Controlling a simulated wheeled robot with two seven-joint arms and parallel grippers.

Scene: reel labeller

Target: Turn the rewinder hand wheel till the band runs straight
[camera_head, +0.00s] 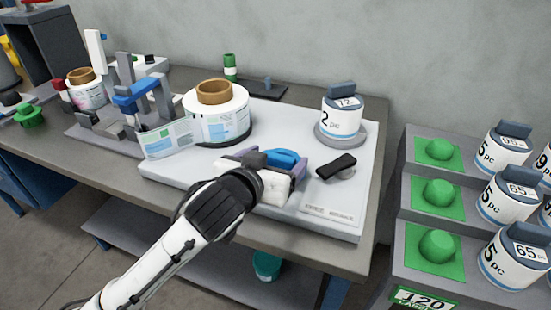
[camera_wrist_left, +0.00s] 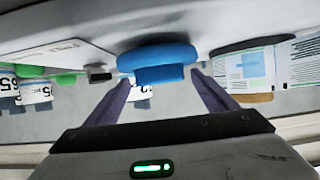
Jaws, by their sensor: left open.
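The blue hand wheel (camera_head: 287,157) sits on the pale machine plate (camera_head: 322,190), partly hidden by my left gripper (camera_head: 268,162). In the left wrist view the blue wheel (camera_wrist_left: 157,62) shows in front of the open fingers of my left gripper (camera_wrist_left: 161,84), roughly centred; contact cannot be told. The label band (camera_head: 168,139) runs from the large white reel (camera_head: 216,122) toward the grey post frame (camera_head: 135,95) on the left. I cannot tell whether it runs straight. My right gripper is out of view.
A black handle (camera_head: 336,166) stands close right of the wheel. A numbered white canister (camera_head: 341,117) stands behind it. A stepped rack with green knobs (camera_head: 438,192) and more canisters (camera_head: 507,198) is at the right. A small reel (camera_head: 88,95) stands far left.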

